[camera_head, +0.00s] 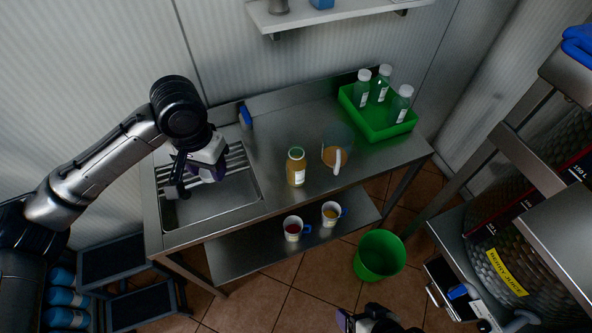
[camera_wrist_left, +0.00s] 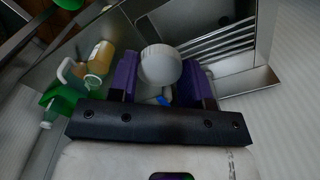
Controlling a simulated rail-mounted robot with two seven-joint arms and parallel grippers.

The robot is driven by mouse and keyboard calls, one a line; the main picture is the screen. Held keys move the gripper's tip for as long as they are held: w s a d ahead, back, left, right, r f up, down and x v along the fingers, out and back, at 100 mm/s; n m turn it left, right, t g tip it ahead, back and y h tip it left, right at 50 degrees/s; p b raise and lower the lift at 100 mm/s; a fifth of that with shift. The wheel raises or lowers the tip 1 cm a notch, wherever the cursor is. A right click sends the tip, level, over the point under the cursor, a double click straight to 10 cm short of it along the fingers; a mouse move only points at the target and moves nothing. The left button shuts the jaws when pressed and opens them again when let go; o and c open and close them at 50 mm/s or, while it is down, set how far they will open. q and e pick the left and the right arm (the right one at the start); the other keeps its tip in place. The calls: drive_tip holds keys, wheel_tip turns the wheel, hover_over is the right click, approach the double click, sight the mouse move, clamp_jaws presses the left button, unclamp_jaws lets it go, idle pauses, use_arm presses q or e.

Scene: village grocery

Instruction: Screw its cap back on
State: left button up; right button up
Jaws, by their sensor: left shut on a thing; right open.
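My left gripper (camera_head: 196,172) is above the sink, left of the jar. In the left wrist view its purple fingers (camera_wrist_left: 158,78) are shut on a round white cap (camera_wrist_left: 160,65). I cannot make out the cap in the head view. A jar with orange-yellow contents and a white label (camera_head: 296,168) stands upright on the steel counter, right of the sink. Its top looks greenish, with no white cap on it. The jar also shows in the left wrist view (camera_wrist_left: 99,58), apart from the gripper. My right gripper (camera_head: 370,320) is open at the bottom edge, low and away from the counter.
A glass pitcher (camera_head: 337,147) stands just right of the jar. A green tray (camera_head: 392,130) holds capped bottles at the counter's right end. The sink (camera_head: 215,205) is at left. Two mugs (camera_head: 293,228) (camera_head: 331,212) stand on the lower shelf. A green bin (camera_head: 380,255) is on the floor.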

drive_tip(key=shift+o, duration=1.1)
drive_tip(key=w+a+r+m+t+y, duration=0.3)
drive_tip(key=w+a+r+y, duration=0.2)
drive_tip(key=a, duration=0.5)
drive_tip(key=w+y, duration=0.2)
drive_tip(key=shift+w+a+r+b, duration=0.3)
drive_tip(key=shift+r+b, duration=0.05)
drive_tip(key=shift+r, duration=0.05)
drive_tip(key=w+a+r+m+t+y, duration=0.35)
drive_tip(key=w+r+m+t, duration=0.2)
drive_tip(key=m, duration=0.25)
drive_tip(key=m+t+h+b, duration=0.3)
drive_tip(key=m+h, duration=0.8)
drive_tip(key=m, duration=1.2)
approach(296, 164)
wheel_tip(296, 164, down, 3)
use_arm(q)
drive_tip(key=w+d+m, duration=0.6)
drive_tip(key=d+m, duration=0.3)
drive_tip(key=m, duration=0.3)
drive_tip(key=w+d+f+m, duration=0.1)
drive_tip(key=w+d+m, duration=0.6)
drive_tip(key=m, duration=0.5)
drive_tip(key=shift+w+d+f+m+p, duration=0.25)
drive_tip(key=shift+d+m+p, duration=0.15)
drive_tip(key=shift+d, duration=0.55)
use_arm(e)
drive_tip(key=shift+w+f+m+h, duration=0.25)
drive_tip(key=shift+w+f+m, duration=0.1)
drive_tip(key=shift+f+m, duration=0.25)
